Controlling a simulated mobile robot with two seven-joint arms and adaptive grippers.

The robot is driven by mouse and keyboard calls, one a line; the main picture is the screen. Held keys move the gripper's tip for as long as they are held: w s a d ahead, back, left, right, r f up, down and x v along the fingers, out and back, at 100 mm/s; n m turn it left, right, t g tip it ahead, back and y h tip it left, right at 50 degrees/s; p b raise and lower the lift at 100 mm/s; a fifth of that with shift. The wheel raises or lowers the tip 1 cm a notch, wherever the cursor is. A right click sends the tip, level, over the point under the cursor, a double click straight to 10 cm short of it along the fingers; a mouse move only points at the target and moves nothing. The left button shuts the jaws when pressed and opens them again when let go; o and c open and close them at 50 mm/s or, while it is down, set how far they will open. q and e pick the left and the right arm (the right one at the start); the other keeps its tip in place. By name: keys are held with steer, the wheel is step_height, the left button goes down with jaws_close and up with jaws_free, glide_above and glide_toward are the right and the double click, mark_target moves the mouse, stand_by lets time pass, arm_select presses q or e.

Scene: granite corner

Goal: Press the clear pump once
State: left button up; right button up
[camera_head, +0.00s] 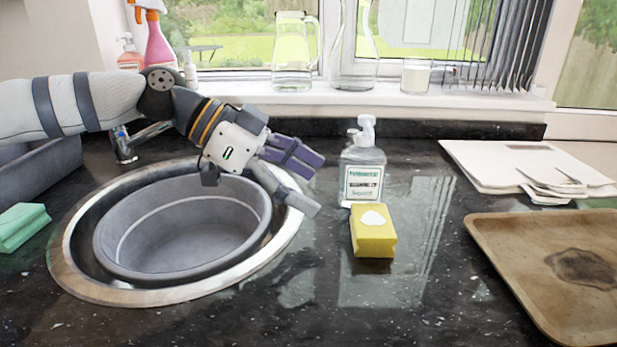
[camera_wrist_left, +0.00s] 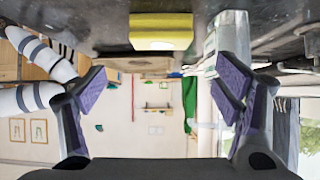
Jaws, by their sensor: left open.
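The clear pump bottle (camera_head: 362,168) stands upright on the dark counter, with a green and white label and a clear pump head (camera_head: 366,130) on top. A yellow sponge (camera_head: 374,238) with a white patch on top sits just in front of it. My left gripper (camera_head: 308,184) is open and empty, left of the bottle and apart from it, fingers pointing right. In the left wrist view, the sponge (camera_wrist_left: 162,30) is at the top middle and the bottle (camera_wrist_left: 230,36) is right of it, partly behind a finger. My right gripper is not in view.
A round sink (camera_head: 75,258) holding a grey basin (camera_head: 182,262) lies below my left arm. A green sponge (camera_head: 20,226) is at far left. Cutting boards (camera_head: 490,165) and a brown tray (camera_head: 500,245) are at right. Glass jugs (camera_head: 293,60) stand on the windowsill. Front counter is clear.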

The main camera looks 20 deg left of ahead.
mark_target(369, 219)
arm_select(q)
steer(key=b+x, duration=0.1)
steer(key=x, duration=1.1)
steer(key=shift+f, duration=0.15)
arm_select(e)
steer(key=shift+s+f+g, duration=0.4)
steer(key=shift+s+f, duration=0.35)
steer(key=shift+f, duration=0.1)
arm_select(q)
steer(key=c, duration=0.9)
